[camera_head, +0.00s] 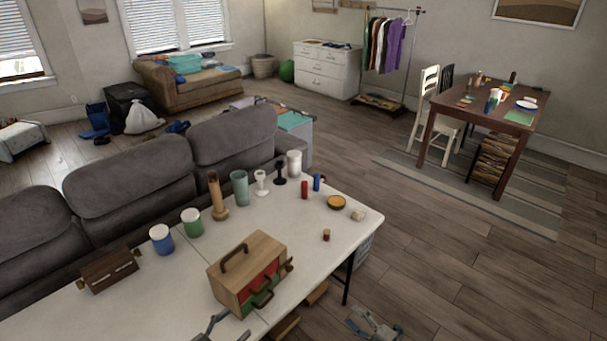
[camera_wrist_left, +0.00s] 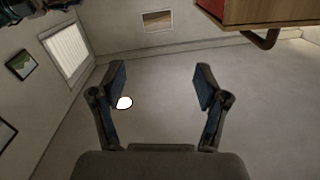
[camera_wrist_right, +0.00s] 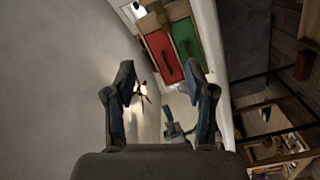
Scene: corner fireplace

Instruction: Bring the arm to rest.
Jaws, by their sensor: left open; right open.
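My left gripper (camera_head: 218,327) shows at the bottom edge of the head view, near the front of the white table, partly cut off. In the left wrist view my left gripper (camera_wrist_left: 160,82) has its fingers spread with nothing between them. My right gripper (camera_head: 375,325) is beyond the table's front edge, over the floor. In the right wrist view my right gripper (camera_wrist_right: 168,82) is open and empty. A wooden box (camera_head: 228,283) with a top handle and red and green drawers stands on the table, close to my left gripper.
The floor (camera_head: 440,270) right of the table is clear.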

